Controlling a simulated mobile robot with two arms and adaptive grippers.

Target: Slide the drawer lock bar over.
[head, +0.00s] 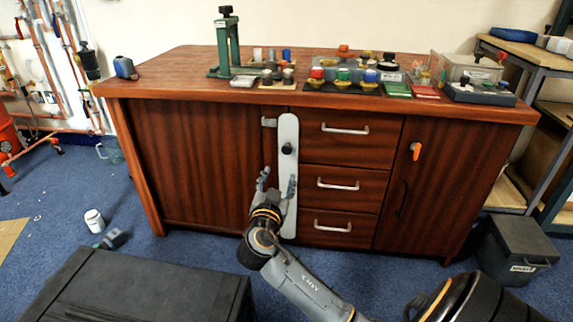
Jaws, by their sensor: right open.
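The drawer lock bar (288,130) is a pale grey upright plate with rounded ends on the cabinet front, just left of the drawers. A black knob (287,149) sticks out of its upper part. My right gripper (278,176) is open and points upward just below the knob. One finger is left of the bar and the other overlaps the bar in the picture. It holds nothing; whether a finger touches the bar I cannot tell. My gripper hides part of the bar's lower half. My left gripper is not in view.
Three drawers (346,154) with metal handles lie right of the bar. A wooden door with an orange key (416,151) is further right. A small metal bracket (268,122) sits beside the bar's top. A black case (150,290) stands in front at lower left.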

